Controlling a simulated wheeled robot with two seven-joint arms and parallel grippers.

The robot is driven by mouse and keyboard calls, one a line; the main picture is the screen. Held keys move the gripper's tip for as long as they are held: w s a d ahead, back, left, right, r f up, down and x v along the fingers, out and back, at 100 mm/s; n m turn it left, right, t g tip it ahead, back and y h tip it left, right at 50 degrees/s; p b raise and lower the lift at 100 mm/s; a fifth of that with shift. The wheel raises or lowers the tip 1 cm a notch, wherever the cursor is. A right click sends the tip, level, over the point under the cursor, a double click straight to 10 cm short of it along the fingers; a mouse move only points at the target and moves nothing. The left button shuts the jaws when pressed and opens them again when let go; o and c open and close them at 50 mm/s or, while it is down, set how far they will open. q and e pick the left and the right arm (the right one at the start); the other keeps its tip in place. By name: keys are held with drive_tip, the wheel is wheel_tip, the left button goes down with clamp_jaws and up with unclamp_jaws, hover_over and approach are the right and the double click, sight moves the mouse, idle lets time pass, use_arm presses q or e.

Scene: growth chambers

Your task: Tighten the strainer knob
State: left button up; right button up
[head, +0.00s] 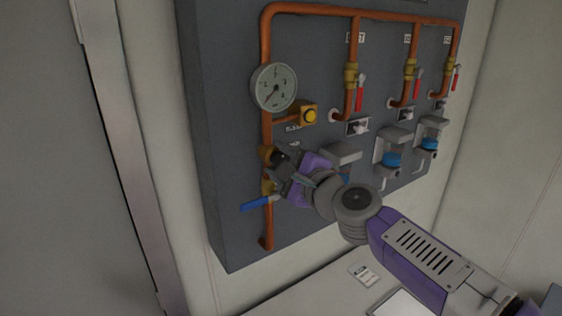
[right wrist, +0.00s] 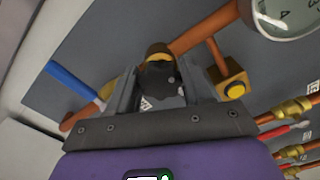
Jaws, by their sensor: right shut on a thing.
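The strainer is a brass fitting (head: 265,152) on the lower part of the vertical copper pipe, below the gauge. Its dark knob (right wrist: 162,74) shows between the fingers in the right wrist view. My right gripper (head: 281,160) reaches in from the lower right and is shut on the knob. It also shows in the right wrist view (right wrist: 163,90), with one grey finger on each side of the knob. The gripper hides much of the knob in the head view. My left gripper is not in view.
A pressure gauge (head: 274,88) and a yellow button box (head: 307,115) are above the strainer. A blue lever valve (head: 257,204) is just below it. Red-handled valves (head: 359,93) and blue-capped units (head: 391,160) are to the right. A pale bench (head: 320,290) lies below.

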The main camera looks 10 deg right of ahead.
drive_tip(key=o, duration=1)
drive_tip(key=shift+s, duration=0.1)
drive_tip(key=v, duration=0.7)
drive_tip(key=shift+s+b, duration=0.25)
drive_tip(key=shift+b, duration=0.1)
